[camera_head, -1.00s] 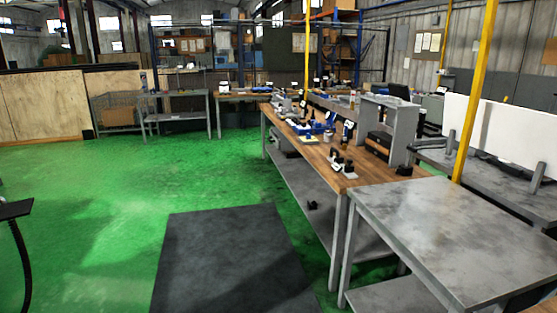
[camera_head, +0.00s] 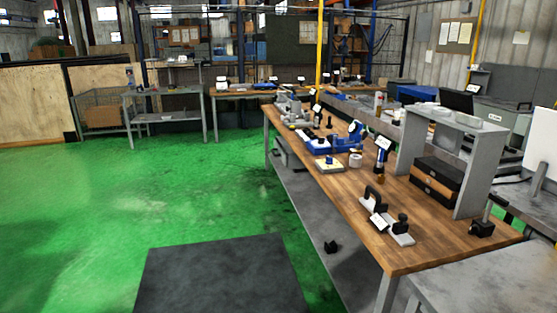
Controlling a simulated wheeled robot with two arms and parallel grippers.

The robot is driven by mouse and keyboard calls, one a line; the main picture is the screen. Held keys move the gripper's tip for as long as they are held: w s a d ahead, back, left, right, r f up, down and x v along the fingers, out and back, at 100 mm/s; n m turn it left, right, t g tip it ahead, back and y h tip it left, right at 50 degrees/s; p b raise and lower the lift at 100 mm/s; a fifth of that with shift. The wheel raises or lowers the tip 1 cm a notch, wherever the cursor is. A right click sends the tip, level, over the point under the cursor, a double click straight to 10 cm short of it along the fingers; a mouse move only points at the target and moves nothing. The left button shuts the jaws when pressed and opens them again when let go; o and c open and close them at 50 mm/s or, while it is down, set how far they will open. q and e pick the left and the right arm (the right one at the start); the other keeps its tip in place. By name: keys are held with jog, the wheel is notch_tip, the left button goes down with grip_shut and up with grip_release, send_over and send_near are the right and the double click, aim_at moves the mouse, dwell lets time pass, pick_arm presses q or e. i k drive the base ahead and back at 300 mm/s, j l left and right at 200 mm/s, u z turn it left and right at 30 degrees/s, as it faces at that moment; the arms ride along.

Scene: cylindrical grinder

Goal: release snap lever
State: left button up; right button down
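No part that I can clearly tell as the snap lever shows at this distance. The long wooden-topped workbench (camera_head: 350,210) runs from the front right toward the back. A small device with a black handle and a light grey base (camera_head: 400,238) sits near the bench's front end; its details are too small to tell. Farther back on the bench are a blue device (camera_head: 318,144), a small yellowish block with a blue top (camera_head: 329,165) and an upright blue and black tool (camera_head: 381,160). Neither of my grippers is in view.
A grey metal table (camera_head: 480,285) stands at the front right, beside the bench. A grey shelf unit (camera_head: 482,150) with black cases (camera_head: 437,180) stands on the bench. A dark mat (camera_head: 222,280) lies on the green floor (camera_head: 180,200), which is clear left of the bench.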

aim_at(329, 138)
jog(key=i+j, duration=0.1)
jog(key=i, duration=2.8)
jog(key=l+z, duration=0.05)
jog(key=l, duration=0.05)
